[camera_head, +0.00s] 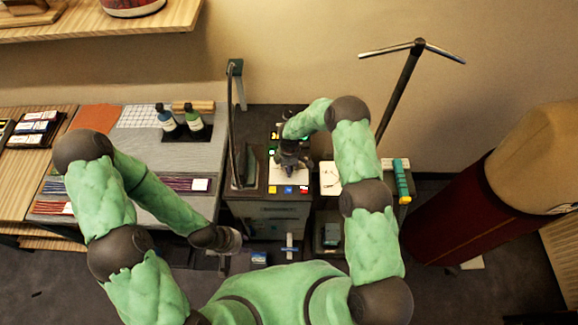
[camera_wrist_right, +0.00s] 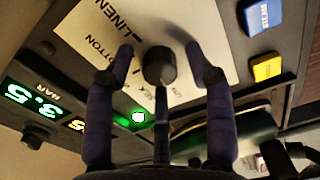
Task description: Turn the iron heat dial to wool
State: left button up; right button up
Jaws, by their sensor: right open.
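The heat dial (camera_wrist_right: 158,66) is a dark round knob on a cream label plate (camera_wrist_right: 105,30) in the right wrist view. The plate reads LINEN and COTTON, with smaller words partly hidden below. I cannot make out where the knob points. My right gripper (camera_wrist_right: 160,52) is open, with one finger on each side of the knob; gaps show between fingers and knob. In the head view this gripper (camera_head: 287,160) is over the panel and hides the dial. My left gripper (camera_head: 230,240) hangs low in front of the grey table, away from the panel; its fingers are unclear.
A green-lit display (camera_wrist_right: 32,100) reads 3.5 BAR. A blue STEAM button (camera_wrist_right: 262,14) and a yellow button (camera_wrist_right: 267,68) sit beside the plate. A thin upright stand (camera_head: 232,120) rises left of the panel; a dark T-shaped stand (camera_head: 402,85) stands at right.

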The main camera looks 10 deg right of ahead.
grip_shut()
jog(key=shift+f+m+b, duration=0.1)
jog(key=shift+m+b, duration=0.3)
jog(key=shift+b, duration=0.25)
jog(key=m+b, duration=0.9)
jog(key=b, duration=0.2)
jog(key=shift+f, duration=0.1)
jog(key=m+b, duration=0.2)
jog(key=m, duration=0.1)
jog(key=shift+m+b, duration=0.3)
jog(key=shift+b, duration=0.1)
jog(key=shift+m+b, duration=0.85)
jog(key=shift+m, duration=0.35)
jog(key=shift+r, duration=0.2)
